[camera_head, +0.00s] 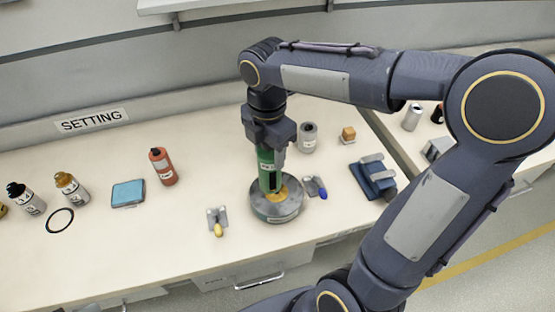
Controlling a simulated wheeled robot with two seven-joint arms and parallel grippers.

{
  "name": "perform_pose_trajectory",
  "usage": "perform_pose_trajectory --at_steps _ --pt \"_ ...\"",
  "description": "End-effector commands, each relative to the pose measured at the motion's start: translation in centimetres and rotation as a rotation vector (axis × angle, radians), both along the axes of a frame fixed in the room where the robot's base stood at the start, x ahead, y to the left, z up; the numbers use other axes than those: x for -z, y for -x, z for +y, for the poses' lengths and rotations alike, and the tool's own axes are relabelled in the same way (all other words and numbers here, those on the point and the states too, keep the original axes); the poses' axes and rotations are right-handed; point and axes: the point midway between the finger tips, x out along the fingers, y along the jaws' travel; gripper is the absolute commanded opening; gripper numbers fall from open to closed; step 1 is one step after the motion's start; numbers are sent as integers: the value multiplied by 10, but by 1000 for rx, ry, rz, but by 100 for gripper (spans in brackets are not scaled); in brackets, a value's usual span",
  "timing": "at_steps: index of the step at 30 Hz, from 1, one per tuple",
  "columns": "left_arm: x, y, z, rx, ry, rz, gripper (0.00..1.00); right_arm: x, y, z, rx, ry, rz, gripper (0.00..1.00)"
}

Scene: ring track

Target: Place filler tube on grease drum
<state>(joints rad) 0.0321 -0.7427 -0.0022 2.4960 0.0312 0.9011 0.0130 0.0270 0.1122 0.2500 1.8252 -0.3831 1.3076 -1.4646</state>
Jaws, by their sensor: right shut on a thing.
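The grease drum (277,212) is a low, round grey drum with a yellow patch on top, on the bench near its front edge. The filler tube (266,168) appears to be the green upright cylinder above it. My right gripper (268,145) points down and is shut on the upper part of the green tube. The tube's lower end is at the drum's top, over the yellow patch; I cannot tell whether it touches. My left gripper is not in view.
A yellow-tipped clip (217,222) and a blue-tipped one (316,187) flank the drum. A grey can (308,138) and blue block (373,178) stand right.

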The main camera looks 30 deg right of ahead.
Motion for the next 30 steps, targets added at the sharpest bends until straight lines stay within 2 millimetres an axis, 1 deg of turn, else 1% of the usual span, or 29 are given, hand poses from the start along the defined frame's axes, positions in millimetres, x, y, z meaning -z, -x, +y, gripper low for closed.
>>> perform_pose_trajectory --at_steps 1,3,6,11,13,15,18,21,30 --pt "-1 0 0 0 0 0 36 11 -3 -7 3 -1 6 5" --pt "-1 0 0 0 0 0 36 22 -9 -14 2 -1 5 5" --pt "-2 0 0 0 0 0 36 32 -14 -21 -1 0 3 5" --pt "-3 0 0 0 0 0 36 42 -19 -27 0 -1 2 5" --pt "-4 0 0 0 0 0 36 49 -22 -32 1 -1 4 5" --pt "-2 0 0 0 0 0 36 62 -22 -31 -2 0 5 5" --pt "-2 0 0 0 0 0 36 74 -22 -31 -1 -1 2 5" --pt "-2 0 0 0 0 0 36 78 -22 -31 -1 -1 1 5" --pt "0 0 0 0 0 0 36 80 -22 -30 -1 -1 0 5"
